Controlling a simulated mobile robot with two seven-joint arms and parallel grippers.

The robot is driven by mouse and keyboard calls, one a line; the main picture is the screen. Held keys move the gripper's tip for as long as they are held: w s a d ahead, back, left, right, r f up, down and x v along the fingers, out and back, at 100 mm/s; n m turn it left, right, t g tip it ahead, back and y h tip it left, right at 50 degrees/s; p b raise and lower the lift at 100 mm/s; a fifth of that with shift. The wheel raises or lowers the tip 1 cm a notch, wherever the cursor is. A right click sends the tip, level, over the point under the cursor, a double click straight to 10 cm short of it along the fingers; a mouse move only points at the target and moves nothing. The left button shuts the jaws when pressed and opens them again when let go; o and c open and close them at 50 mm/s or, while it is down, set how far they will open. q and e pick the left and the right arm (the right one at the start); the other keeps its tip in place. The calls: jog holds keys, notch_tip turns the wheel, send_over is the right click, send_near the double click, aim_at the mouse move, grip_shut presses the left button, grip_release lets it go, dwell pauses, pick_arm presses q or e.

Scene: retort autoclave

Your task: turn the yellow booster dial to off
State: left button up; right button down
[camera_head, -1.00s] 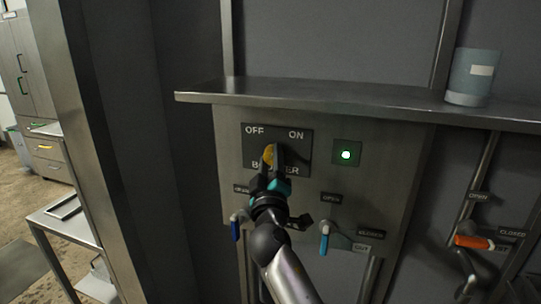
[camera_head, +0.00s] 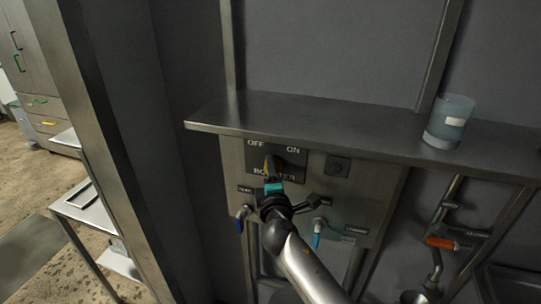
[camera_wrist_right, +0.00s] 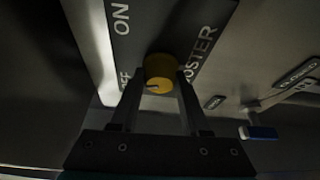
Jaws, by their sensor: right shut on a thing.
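The yellow booster dial (camera_head: 267,164) sits on a dark plate (camera_head: 291,153) marked OFF at left, ON at right and BOOSTER below. My right gripper (camera_head: 272,172) reaches up from below and covers part of the dial. In the right wrist view the dial (camera_wrist_right: 159,67) is between the two fingers of the right gripper (camera_wrist_right: 159,82), which are shut on it. A dark mark on the dial's face is on the side towards the OFF lettering. The lamp (camera_head: 338,166) right of the plate is dark. My left gripper is not in view.
A steel shelf (camera_head: 330,126) juts out just above the plate and carries a translucent bluish cup (camera_head: 450,122). Below are a blue-handled valve (camera_head: 240,220), a light-blue one (camera_head: 317,235) and an orange one (camera_head: 440,243). A steel post stands at left.

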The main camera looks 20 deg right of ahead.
jog(key=shift+r+n+g+p, duration=0.1)
jog(key=shift+n+g+p, duration=0.3)
jog(key=shift+n+p, duration=0.9)
jog(key=shift+c, duration=1.9)
grip_release()
jog(key=shift+m, duration=0.3)
jog(key=shift+s, duration=0.1)
jog(key=v, duration=1.5)
